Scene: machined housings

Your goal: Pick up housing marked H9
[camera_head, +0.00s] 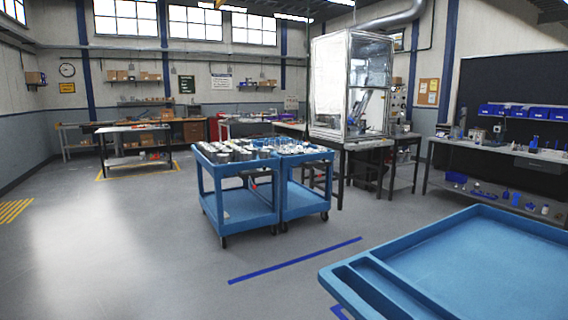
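Several small grey and white parts (236,153) stand crowded on top of a blue cart (238,213) near the middle of the head view. More such parts (300,149) stand on a second blue cart (305,198) right beside it. They may be machined housings, but they are too small and far to tell. I cannot read any marking, so I cannot tell which one is H9. My gripper is not in view.
An empty blue tray top (470,262) fills the near right corner. Behind the carts stands a table with a clear enclosure (350,85). A workbench (500,151) with blue bins is at right. A blue floor stripe (295,260) lies before the carts. The left floor is free.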

